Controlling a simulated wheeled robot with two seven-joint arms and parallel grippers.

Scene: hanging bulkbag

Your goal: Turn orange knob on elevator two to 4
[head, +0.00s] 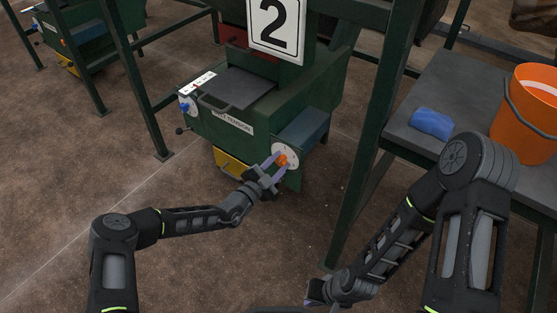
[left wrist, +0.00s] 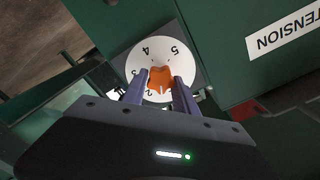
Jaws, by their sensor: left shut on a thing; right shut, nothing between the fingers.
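The orange knob (head: 282,160) sits on a white round dial on the right side of the green elevator machine under the sign "2" (head: 275,24). In the left wrist view the knob (left wrist: 160,77) is between the two fingers of my left gripper (left wrist: 160,88), which is shut on it. The white dial (left wrist: 157,50) shows the numbers 5, 4, 3 and 2, partly covered by the fingers. The knob's exact pointing direction is hard to tell. My left gripper also shows in the head view (head: 272,168). My right gripper (head: 312,294) is shut and empty, low near the floor.
A blue knob (head: 185,107) is on the machine's left side. Green frame posts (head: 368,140) stand between machine and table. Floor at lower left is clear.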

